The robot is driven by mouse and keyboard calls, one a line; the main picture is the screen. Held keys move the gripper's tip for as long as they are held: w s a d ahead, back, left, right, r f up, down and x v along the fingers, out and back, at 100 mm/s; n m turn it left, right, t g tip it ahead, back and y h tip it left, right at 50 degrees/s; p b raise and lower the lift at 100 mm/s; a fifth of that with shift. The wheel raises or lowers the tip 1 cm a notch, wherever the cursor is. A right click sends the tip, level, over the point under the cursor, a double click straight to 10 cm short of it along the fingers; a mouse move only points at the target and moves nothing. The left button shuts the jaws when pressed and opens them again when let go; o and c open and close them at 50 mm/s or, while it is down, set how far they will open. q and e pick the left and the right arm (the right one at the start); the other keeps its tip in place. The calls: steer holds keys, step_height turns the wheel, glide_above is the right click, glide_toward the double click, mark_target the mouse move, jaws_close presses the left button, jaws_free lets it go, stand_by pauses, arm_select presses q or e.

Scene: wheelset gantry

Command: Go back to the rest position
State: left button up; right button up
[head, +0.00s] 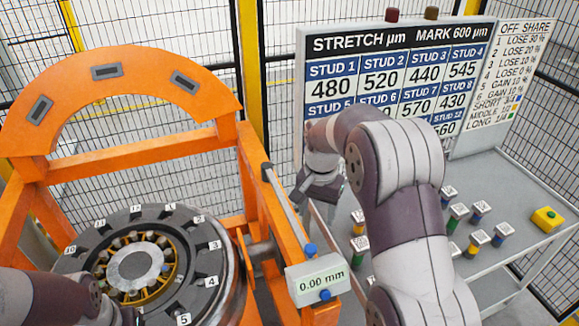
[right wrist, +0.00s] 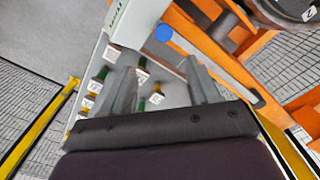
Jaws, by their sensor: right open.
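My right arm reaches up from the bottom of the head view and bends left. Its gripper (head: 320,190) hangs beside the orange gantry frame (head: 262,180), in front of the board. In the right wrist view the two fingers (right wrist: 163,85) stand apart with nothing held between them. Small labelled pieces (right wrist: 150,98) on the shelf show beyond and between them. My left arm enters at the lower left of the head view, at the near edge of the wheel (head: 205,262); its fingers are not visible.
A grey gauge box (head: 318,280) reading 0.00 mm sits at the gantry's right side. A grey shelf (head: 512,215) holds several labelled coloured pieces (head: 457,212) and a yellow button box (head: 547,219). A stretch board (head: 400,50) stands behind. Mesh fencing (head: 185,30) encloses the area.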

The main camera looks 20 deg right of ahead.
steer(key=s+f+n+b, duration=0.1)
steer(key=f, duration=0.1)
steer(key=s+a+f+n+b, duration=0.1)
steer(key=s+f+n, duration=0.1)
steer(key=s+f+n+b, duration=0.1)
steer(key=s+f, duration=0.1)
steer(key=shift+a+f+n+t, duration=0.25)
steer(key=shift+f+n+t, duration=0.05)
steer(key=s+a+f+n+b, duration=0.4)
steer(key=s+f+b, duration=0.5)
steer(key=s, duration=0.4)
steer(key=shift+a+t+b, duration=0.15)
steer(key=shift+t+b, duration=0.25)
steer(key=shift+b, duration=0.15)
steer(key=shift+s, duration=0.15)
steer(key=shift+c, duration=0.2)
